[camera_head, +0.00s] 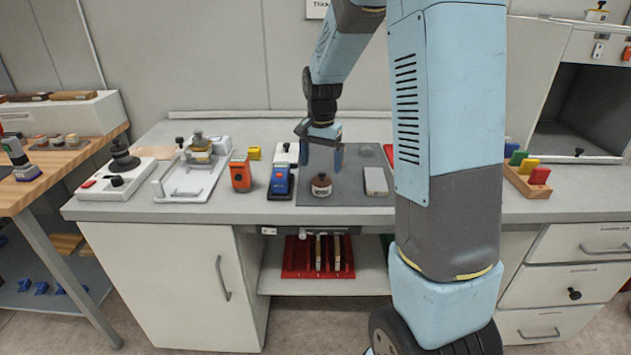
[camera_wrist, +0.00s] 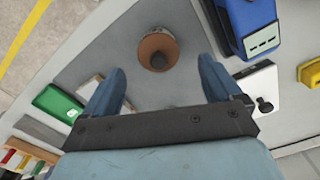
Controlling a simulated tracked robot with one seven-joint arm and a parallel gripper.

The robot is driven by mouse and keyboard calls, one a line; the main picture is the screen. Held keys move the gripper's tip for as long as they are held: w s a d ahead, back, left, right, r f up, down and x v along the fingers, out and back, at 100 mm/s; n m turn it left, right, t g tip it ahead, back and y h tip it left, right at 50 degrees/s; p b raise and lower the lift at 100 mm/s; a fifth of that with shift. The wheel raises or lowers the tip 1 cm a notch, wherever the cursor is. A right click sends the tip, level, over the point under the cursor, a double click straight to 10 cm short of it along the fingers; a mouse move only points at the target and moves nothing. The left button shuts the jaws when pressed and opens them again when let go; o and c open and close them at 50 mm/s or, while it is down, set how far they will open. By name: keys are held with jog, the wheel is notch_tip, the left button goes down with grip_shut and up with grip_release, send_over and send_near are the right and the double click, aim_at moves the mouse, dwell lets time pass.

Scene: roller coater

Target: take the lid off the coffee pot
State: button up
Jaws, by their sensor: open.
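The coffee pot (camera_head: 321,190) appears to be the small round pot with a pale band, standing upright on the grey mat. Its brown lid (camera_head: 321,181) has a dark knob and sits on top. My gripper (camera_head: 321,160) is open and empty above the pot, fingers pointing down. In the wrist view my gripper (camera_wrist: 161,66) has its two blue fingers spread, with the lid lying just beyond the gap between their tips. They appear apart from it.
An orange-and-grey device (camera_head: 241,173) and a blue device (camera_head: 281,180) stand left of the pot. A pale block (camera_head: 376,181) lies to its right on the grey mat (camera_head: 345,160). A white machine (camera_head: 117,179) stands at the bench's left end. The mat around the pot is mostly clear.

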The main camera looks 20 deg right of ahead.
aim_at(322, 177)
jog(key=f, duration=0.4)
jog(key=shift+w+d+f, duration=0.1)
jog(key=shift+w+d, duration=0.05)
jog(key=shift+w, duration=0.05)
jog(key=c, duration=1.1)
